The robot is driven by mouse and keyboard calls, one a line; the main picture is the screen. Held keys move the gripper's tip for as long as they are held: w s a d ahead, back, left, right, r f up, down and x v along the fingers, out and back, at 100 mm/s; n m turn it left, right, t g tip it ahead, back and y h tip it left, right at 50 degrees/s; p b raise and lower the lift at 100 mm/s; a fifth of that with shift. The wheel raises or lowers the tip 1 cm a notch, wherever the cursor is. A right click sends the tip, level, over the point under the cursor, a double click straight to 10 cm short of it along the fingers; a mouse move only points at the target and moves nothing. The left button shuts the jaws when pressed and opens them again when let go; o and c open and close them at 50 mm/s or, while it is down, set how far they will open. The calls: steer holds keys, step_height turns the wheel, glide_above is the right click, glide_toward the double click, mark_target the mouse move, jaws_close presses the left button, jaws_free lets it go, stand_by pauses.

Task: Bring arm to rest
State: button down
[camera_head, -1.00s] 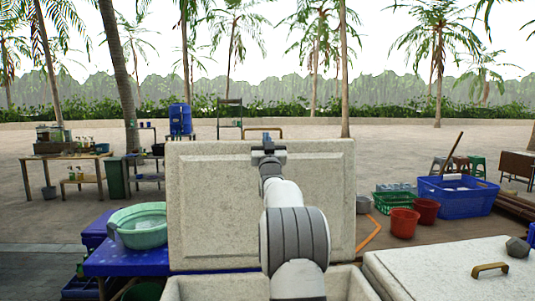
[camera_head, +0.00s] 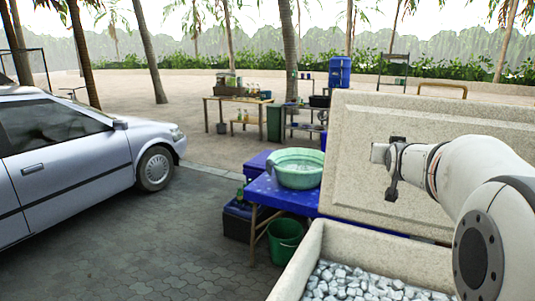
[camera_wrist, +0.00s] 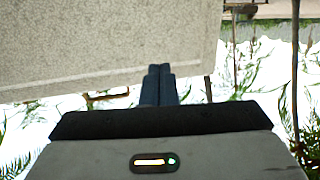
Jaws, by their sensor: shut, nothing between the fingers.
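My gripper (camera_head: 391,190) is at the end of my arm on the right of the head view, in front of a raised pale stone-like lid (camera_head: 440,130). In the wrist view its two dark fingers (camera_wrist: 158,72) lie together, with nothing between them. The wrist view is upside down, with sky at the bottom and the pale lid at top left. I cannot tell the exact gap between gripper and lid.
Below the lid is an open pale bin (camera_head: 312,258) holding whitish lumps. To its left stand a blue table (camera_head: 258,192) with a green basin (camera_head: 298,168) and a green bucket (camera_head: 285,240). A silver car (camera_head: 80,160) is at left; paving between is clear.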

steer(key=s+a+f+n+g+y, duration=0.1)
steer(key=s+a+f+g, duration=0.3)
steer(key=s+f, duration=0.3)
steer(key=s+a+f+n+g+y, duration=0.1)
steer(key=s+a+f, duration=0.6)
steer(key=s, duration=0.9)
steer(key=s+a+f+n+g+y, duration=0.1)
steer(key=s+a+f+g+y, duration=0.1)
steer(key=s+a+f+g, duration=0.4)
steer(key=s+f, duration=0.1)
steer(key=s, duration=0.4)
steer(key=shift+s+a+f+g, duration=0.2)
steer(key=shift+s+a+g, duration=0.1)
steer(key=shift+s, duration=0.1)
